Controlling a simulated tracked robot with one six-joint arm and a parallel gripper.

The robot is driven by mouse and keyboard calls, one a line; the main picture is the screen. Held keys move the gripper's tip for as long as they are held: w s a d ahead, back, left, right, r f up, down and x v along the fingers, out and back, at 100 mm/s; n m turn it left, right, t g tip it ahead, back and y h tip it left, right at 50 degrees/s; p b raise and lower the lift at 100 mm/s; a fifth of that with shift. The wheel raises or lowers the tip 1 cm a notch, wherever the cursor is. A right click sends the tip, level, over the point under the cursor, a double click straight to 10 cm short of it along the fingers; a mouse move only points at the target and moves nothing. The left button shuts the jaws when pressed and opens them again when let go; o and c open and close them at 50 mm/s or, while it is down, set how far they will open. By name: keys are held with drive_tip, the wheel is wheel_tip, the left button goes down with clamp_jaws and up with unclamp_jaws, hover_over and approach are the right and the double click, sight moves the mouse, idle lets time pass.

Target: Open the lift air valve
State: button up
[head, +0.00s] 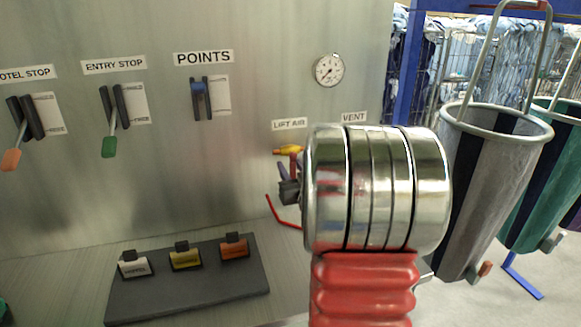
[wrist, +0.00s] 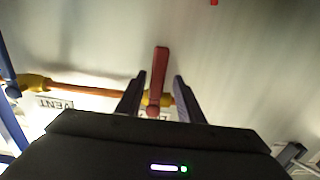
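The lift air valve has a yellow body (head: 288,150) under the LIFT AIR label (head: 289,124) on the steel panel. Its red lever (wrist: 160,70) stands crosswise to the copper pipe (wrist: 90,93) in the wrist view, which is upside down. My gripper (wrist: 158,82) is open, with one dark finger on each side of the lever and a gap showing on both sides. In the head view my gripper (head: 287,185) is just below the valve, and my wrist hides much of this area.
A second yellow fitting (wrist: 34,82) with a blue handle is by the VENT label (wrist: 57,103). A gauge (head: 329,69) is above. A grey sling bag (head: 490,190) hangs close on the right.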

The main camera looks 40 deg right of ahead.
drive_tip(key=shift+s+d, duration=0.1)
drive_tip(key=shift+d, duration=0.05)
drive_tip(key=shift+c, duration=0.4)
drive_tip(key=shift+c, duration=0.8)
clamp_jaws()
